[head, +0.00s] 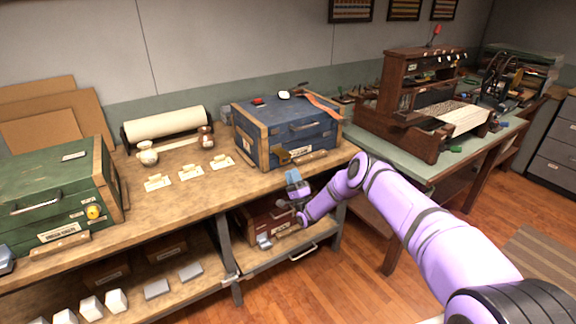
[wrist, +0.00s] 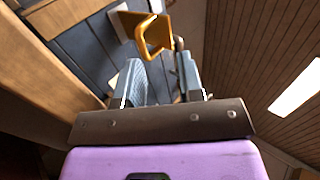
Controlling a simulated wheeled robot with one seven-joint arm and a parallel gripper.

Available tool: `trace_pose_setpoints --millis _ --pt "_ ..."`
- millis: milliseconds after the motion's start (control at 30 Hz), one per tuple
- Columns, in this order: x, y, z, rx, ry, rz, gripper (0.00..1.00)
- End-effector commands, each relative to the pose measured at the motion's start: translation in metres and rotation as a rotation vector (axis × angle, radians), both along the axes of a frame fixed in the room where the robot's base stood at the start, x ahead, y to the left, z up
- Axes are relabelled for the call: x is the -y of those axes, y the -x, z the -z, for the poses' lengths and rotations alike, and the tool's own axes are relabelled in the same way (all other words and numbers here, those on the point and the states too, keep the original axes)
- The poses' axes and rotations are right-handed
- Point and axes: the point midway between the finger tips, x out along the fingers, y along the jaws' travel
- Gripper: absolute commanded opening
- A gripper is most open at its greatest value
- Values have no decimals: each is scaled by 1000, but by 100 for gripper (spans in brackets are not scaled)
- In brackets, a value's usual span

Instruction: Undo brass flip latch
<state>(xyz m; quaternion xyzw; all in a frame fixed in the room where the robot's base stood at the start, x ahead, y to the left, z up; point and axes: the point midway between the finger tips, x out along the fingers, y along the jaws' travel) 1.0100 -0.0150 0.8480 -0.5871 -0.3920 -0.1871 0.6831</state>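The brass flip latch (head: 283,156) is on the front of the blue wood-trimmed chest (head: 258,150), near its lower middle. In the wrist view the latch (wrist: 153,38) shows as a yellow loop standing out from the blue chest (wrist: 88,48). My gripper (head: 291,178) is just in front of and below the latch in the head view. In the wrist view my gripper (wrist: 160,68) is open, its two pale fingers apart with nothing held between them. The loop lies just ahead of the fingertips; I cannot tell whether they touch it.
The chest stands on the wooden workbench (head: 185,207). Below my gripper is a reddish-brown box (head: 262,222) on the lower shelf. A green chest (head: 60,190) and a paper roll (head: 165,126) are to the left. A wooden cabinet (head: 405,130) stands right.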

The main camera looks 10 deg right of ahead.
Motion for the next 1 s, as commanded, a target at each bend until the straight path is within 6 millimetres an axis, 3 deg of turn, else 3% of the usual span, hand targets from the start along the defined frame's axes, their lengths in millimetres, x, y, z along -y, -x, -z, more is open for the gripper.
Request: trace_pose_setpoints --millis 100,300,1000 --pt "3 10 14 -2 -1 0 35" --pt "5 18 23 -1 0 -1 35" --pt "6 19 23 0 -1 -1 35"
